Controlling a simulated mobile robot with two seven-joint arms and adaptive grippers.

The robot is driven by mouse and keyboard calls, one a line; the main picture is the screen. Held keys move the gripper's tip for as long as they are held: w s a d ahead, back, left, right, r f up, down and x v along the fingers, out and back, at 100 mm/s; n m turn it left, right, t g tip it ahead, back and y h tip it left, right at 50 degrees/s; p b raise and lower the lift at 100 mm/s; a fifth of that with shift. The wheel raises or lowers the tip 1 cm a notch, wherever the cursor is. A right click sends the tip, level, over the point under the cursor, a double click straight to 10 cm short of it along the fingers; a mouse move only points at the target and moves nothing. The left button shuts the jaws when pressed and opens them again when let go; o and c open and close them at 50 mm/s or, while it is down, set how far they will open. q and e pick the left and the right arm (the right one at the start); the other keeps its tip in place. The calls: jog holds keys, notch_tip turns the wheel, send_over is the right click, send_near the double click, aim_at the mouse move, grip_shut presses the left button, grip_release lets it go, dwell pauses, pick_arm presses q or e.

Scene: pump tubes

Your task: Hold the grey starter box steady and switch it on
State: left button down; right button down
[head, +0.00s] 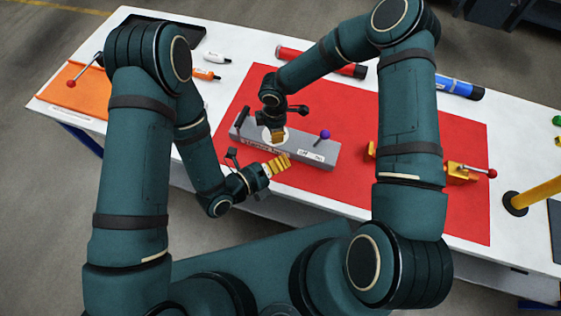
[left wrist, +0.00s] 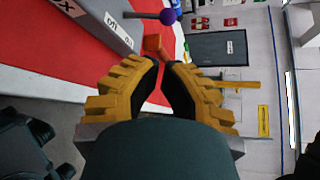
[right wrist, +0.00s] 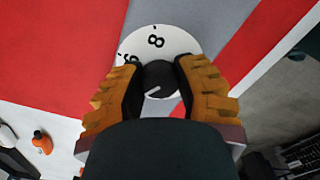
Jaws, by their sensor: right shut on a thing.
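The grey starter box (head: 316,147) lies on the red mat (head: 230,100). A purple-ball lever (head: 325,135) stands near its right end beside a small white label; the ball also shows in the left wrist view (left wrist: 168,16). My right gripper (head: 278,137) comes down from above onto the box's white dial. In the right wrist view its fingers are around the black knob (right wrist: 158,75) of the numbered dial (right wrist: 185,42). The hidden far face cannot be judged.
A yellow clamp with a red-ball handle (head: 470,172) stands right of the box, partly behind my right arm. A blue cylinder (head: 458,88) and a red one (head: 290,54) lie behind the mat. An orange board (head: 75,92) lies at left. A yellow post (head: 535,193) stands right.

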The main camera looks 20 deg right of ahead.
pick_arm(q)
jog(key=shift+w, duration=0.1)
dwell(0.3)
pick_arm(e)
jog(key=shift+f, duration=0.1)
pick_arm(q)
send_near(320, 139)
jog(key=shift+n, duration=0.3)
jog(key=d, duration=0.3)
jog(key=w+d, duration=0.1)
jog(key=d, duration=0.3)
jog(key=shift+w+f, duration=0.25)
jog(key=shift+d, duration=0.1)
jog(key=shift+s+d+f+m, duration=0.1)
jog(key=shift+d+m, duration=0.3)
jog(key=shift+d, duration=0.1)
jog(key=shift+s+d+f+m+y, duration=0.15)
jog(key=shift+d+m+y, duration=0.15)
jog(key=shift+y, duration=0.1)
pick_arm(e)
jog(key=shift+a, duration=0.1)
pick_arm(q)
jog(key=shift+a, duration=0.1)
pick_arm(e)
jog(key=shift+s, duration=0.1)
